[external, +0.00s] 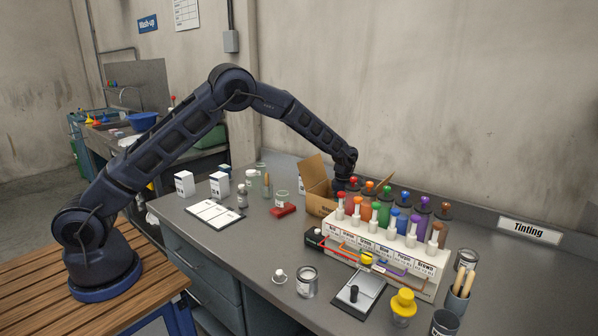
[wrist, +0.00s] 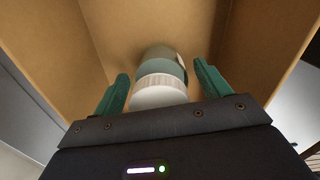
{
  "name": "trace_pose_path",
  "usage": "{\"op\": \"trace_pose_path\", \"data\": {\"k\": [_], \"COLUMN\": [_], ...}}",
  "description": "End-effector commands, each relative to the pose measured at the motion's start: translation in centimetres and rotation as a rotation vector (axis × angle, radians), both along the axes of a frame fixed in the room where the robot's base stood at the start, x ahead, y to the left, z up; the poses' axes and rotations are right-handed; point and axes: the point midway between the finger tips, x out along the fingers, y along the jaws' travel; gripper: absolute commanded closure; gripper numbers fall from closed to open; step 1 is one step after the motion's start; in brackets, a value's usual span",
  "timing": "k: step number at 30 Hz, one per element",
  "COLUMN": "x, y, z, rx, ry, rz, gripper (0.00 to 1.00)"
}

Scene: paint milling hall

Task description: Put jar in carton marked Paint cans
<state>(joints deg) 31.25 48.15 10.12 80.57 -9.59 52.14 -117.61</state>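A cardboard carton (external: 317,188) stands open on the bench near the back wall, flaps up; I cannot read any marking on it. In the wrist view its brown inner walls (wrist: 110,32) surround a jar (wrist: 160,93) with a white ribbed lid and a grey-green body. The lid faces me. My gripper (wrist: 161,72) has its two green fingers on either side of the jar, with a narrow gap showing on each side, so it looks open. In the external view my gripper is hidden behind the carton and the tinting bottles.
A rack (external: 385,250) of coloured tinting bottles stands right beside the carton. A glass jar (external: 282,198), a red block (external: 283,211), small bottles and a clipboard (external: 215,214) lie to the left. A metal can (external: 307,281) stands in front.

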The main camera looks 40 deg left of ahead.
Motion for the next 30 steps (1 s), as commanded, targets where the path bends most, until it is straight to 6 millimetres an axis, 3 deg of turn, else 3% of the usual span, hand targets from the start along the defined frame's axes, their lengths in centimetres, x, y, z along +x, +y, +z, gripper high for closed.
{"op": "trace_pose_path", "data": {"k": [11, 24, 30], "x": [0.0, 0.0, 0.0], "y": [0.0, 0.0, 0.0], "z": [0.9, 8.8, 11.4], "rx": [-0.001, -0.001, -0.001], "ry": [-0.001, -0.002, -0.002], "rz": [0.000, 0.000, 0.000], "gripper": [0.25, 0.25, 0.25]}}
